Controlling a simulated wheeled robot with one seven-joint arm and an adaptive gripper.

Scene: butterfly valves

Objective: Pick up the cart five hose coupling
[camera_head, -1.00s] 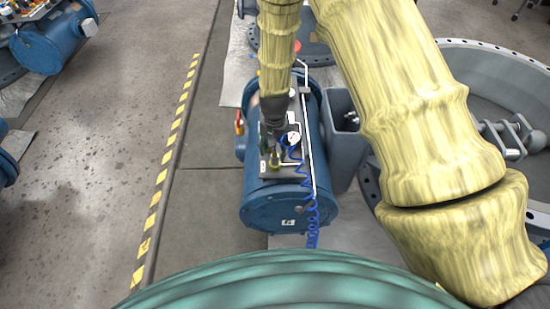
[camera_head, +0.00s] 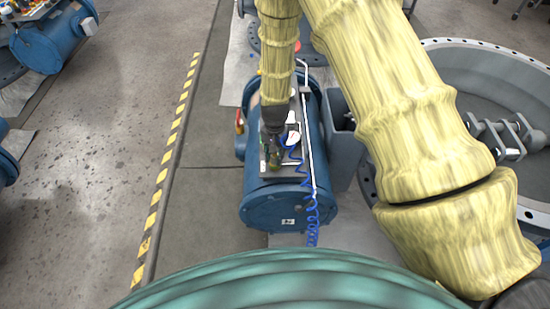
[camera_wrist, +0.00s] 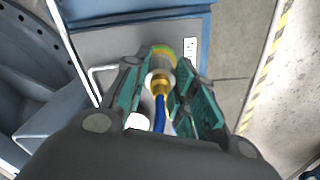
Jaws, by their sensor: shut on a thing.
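The hose coupling (camera_wrist: 161,84) is a brass fitting on a blue coiled hose (camera_wrist: 160,115). In the wrist view it sits between the two green-padded fingers of my gripper (camera_wrist: 160,72), which are shut on it. A green and yellow ring shows at its far end. In the head view my gripper (camera_head: 273,152) points down over the front of the grey top plate on the blue tank cart (camera_head: 285,212). The coupling is mostly hidden there. I cannot tell whether it is clear of the plate.
The blue coiled hose (camera_head: 312,215) hangs down the cart's front right. A white handle rail (camera_head: 306,130) runs along the plate. A grey bin (camera_head: 343,150) and a large flanged valve ring (camera_head: 490,80) stand to the right. The floor (camera_head: 95,150) left of the yellow-black stripe is open.

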